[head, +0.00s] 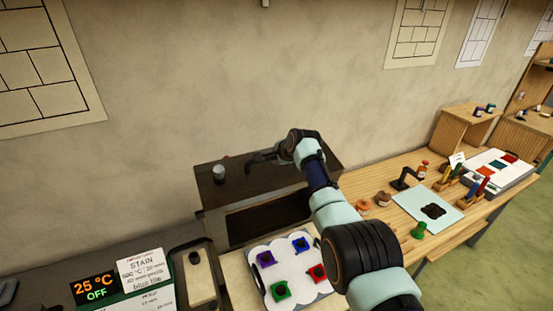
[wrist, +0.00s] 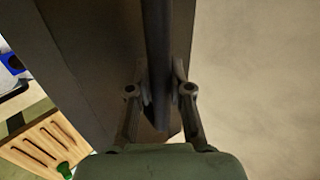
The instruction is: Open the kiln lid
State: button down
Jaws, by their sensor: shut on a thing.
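The kiln is a dark grey box at the back of the bench, left of centre in the head view. Its lid (head: 245,185) appears raised at the back, by the wall, with a dark opening (head: 268,218) showing in front of it. The exact tilt is hard to tell. My gripper (head: 266,156) is at the lid's upper part. In the wrist view my gripper (wrist: 160,85) is shut on a dark bar, the lid handle (wrist: 156,40), with one finger on each side. The dark lid face (wrist: 105,50) lies to the left of the handle.
A small grey cylinder (head: 219,172) shows against the lid's left part. A white tray (head: 262,248) with coloured pieces stands in front of the kiln. A display (head: 96,289) at lower left reads 25 °C OFF. The bare wall (wrist: 260,80) is close on the right in the wrist view.

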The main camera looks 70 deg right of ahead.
dwell(0.3)
jog(key=c, duration=1.1)
grip_release()
jog(key=shift+o, duration=0.2)
jog(key=v, duration=1.2)
jog(key=shift+w, duration=0.15)
